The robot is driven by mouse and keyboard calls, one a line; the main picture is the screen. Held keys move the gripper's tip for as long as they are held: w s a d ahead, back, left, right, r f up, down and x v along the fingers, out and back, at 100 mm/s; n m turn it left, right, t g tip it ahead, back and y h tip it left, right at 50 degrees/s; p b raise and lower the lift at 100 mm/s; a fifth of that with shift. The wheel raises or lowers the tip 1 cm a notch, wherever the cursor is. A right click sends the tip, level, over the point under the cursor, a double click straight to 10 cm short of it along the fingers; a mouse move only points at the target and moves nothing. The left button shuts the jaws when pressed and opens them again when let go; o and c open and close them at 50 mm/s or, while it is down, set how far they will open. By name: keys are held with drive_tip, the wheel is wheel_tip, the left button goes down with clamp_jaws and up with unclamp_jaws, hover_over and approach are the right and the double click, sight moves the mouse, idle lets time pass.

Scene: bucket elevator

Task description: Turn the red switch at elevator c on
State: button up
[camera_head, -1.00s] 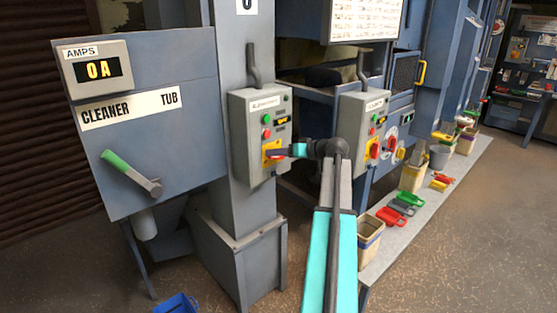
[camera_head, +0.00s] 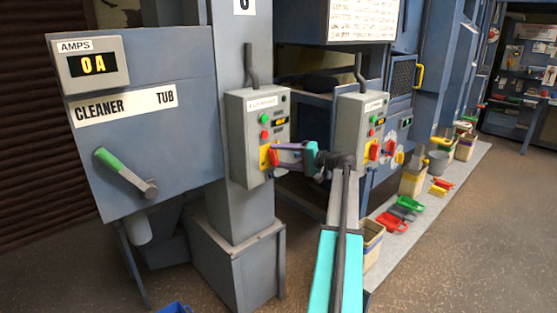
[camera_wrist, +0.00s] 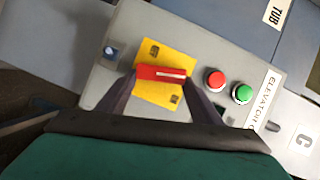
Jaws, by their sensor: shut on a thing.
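The red switch (camera_head: 273,157) sits on a yellow plate (camera_head: 264,158) low on the grey control box (camera_head: 240,140) of the pillar. The wrist view shows the red switch (camera_wrist: 162,73) with a pale line along it, on the yellow plate (camera_wrist: 165,53). My gripper (camera_head: 279,153) reaches the switch from the right. In the wrist view my gripper (camera_wrist: 163,80) has one finger at each end of the switch and is shut on it.
A red button (camera_wrist: 214,79) and a green button (camera_wrist: 242,93) are beside the switch. A second control box (camera_head: 353,125) stands close behind my arm. The cleaner tub panel (camera_head: 140,150) with a green-handled lever is at left. Scoops and bins line the ledge at right.

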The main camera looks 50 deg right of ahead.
drive_tip(key=shift+w+f+m+t, duration=0.15)
drive_tip(key=shift+m+t, duration=0.45)
drive_tip(key=shift+m, duration=0.8)
drive_tip(key=o, duration=1.1)
drive_tip(key=shift+w, duration=0.1)
drive_tip(key=shift+c, duration=0.2)
drive_tip(key=shift+y, duration=0.3)
drive_tip(key=shift+f, duration=0.1)
drive_tip(key=shift+s, duration=0.3)
drive_tip(key=b+v, duration=0.3)
drive_tip(key=v, duration=1)
drive_tip(key=shift+s, duration=0.25)
